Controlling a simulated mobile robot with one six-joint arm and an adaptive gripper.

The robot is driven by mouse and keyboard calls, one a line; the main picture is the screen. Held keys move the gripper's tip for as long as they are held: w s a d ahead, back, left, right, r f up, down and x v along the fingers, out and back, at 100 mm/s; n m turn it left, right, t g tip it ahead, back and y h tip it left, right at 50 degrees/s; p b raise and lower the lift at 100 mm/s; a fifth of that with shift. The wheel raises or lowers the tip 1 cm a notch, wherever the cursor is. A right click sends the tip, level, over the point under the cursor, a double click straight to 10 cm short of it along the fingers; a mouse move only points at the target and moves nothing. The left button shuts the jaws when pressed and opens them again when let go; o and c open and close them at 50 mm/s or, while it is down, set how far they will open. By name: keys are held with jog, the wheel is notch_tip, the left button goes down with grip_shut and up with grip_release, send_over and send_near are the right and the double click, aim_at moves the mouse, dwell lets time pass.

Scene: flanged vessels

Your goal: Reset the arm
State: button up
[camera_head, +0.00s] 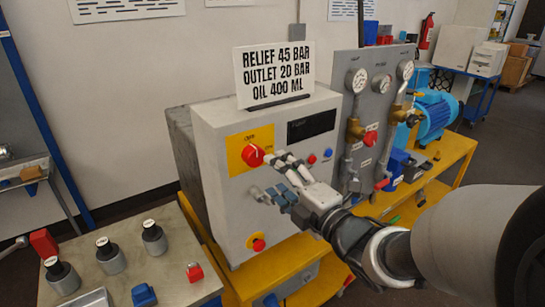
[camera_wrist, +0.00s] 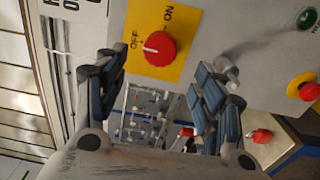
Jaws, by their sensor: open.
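My gripper (camera_head: 270,178) is open and empty in front of the grey control cabinet (camera_head: 222,205), just below and right of a red rotary knob (camera_head: 253,156) on a yellow plate. In the wrist view my two fingers with blue pads (camera_wrist: 160,88) stand wide apart. The red knob (camera_wrist: 160,49) shows just above the space between them, its white mark towards the OFF side. Nothing is between the fingers. My arm reaches in from the lower right. The gap between fingertips and cabinet face is hard to judge.
A sign (camera_head: 273,72) stands on the cabinet. An emergency-stop button (camera_head: 257,243) is low on its face. A gauge panel (camera_head: 370,110) with valves and a blue motor (camera_head: 434,115) stand to the right. A bench (camera_head: 180,268) with several capped cylinders is at the lower left.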

jog(key=shift+d, duration=0.1)
jog(key=s+d+f+m+g+h, duration=0.1)
jog(key=s+d+m+h, duration=0.2)
jog(key=d+m+h, duration=0.3)
jog(key=s+d+f+m+g+h, duration=0.2)
jog(key=s+d+m+h, duration=0.15)
jog(key=d+m, duration=0.4)
jog(key=s+f+m+g, duration=0.2)
jog(key=s+m, duration=0.3)
jog(key=s, duration=0.5)
jog(key=s+a+f+m+g, duration=0.1)
jog(key=s+f+m+g, duration=0.2)
jog(key=s, duration=0.7)
jog(key=m+g, duration=0.2)
jog(key=m, duration=0.1)
jog(key=shift+s+a, duration=0.3)
jog(key=shift+f+m+h, duration=0.1)
jog(key=shift+m+h, duration=0.15)
jog(key=shift+c, duration=0.2)
